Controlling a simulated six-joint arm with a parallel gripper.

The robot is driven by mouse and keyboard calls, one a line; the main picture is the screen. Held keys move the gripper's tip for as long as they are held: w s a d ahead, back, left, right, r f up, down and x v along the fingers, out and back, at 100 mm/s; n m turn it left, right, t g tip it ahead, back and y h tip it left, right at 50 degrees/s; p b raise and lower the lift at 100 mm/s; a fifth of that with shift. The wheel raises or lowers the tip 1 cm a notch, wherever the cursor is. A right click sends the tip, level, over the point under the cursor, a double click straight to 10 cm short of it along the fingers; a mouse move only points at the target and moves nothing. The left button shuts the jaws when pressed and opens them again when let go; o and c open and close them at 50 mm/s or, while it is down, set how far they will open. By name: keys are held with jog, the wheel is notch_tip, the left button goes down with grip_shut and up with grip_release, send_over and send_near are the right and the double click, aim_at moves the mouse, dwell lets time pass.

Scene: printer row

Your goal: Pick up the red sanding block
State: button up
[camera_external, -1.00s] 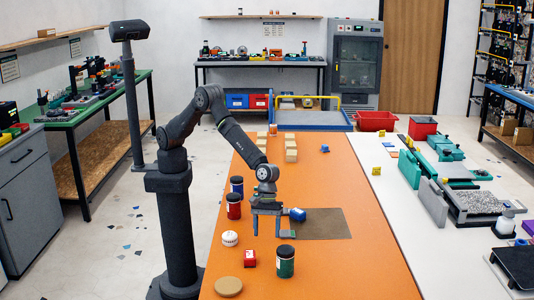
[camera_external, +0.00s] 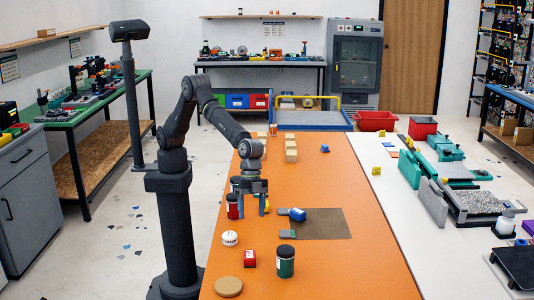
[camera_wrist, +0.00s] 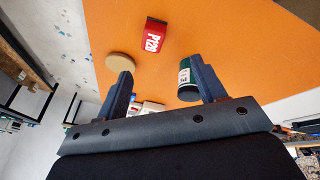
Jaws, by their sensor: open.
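The red sanding block (camera_external: 249,259) lies on the orange table, between the white round tin and the green-labelled jar. In the wrist view the red block (camera_wrist: 154,35) shows white lettering on its face and lies ahead of the fingers. My gripper (camera_external: 252,209) is open and empty, pointing down above the table, farther back than the red block and apart from it. In the wrist view its two fingers (camera_wrist: 163,84) stand wide apart with nothing between them.
A green-labelled jar (camera_external: 285,262), a white round tin (camera_external: 230,239) and a tan disc (camera_external: 228,286) stand near the block. A red jar (camera_external: 232,207) is close beside my gripper. The front right of the orange table is clear.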

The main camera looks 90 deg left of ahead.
notch_tip(320, 180, up, 3)
jog(key=s+m, duration=0.1)
jog(key=m, duration=0.5)
send_near(249, 253)
jog(key=x, duration=0.5)
jog(key=shift+d, duration=0.15)
jog(key=shift+x, duration=2.65)
jog(key=shift+a, duration=0.2)
jog(key=c, duration=1.1)
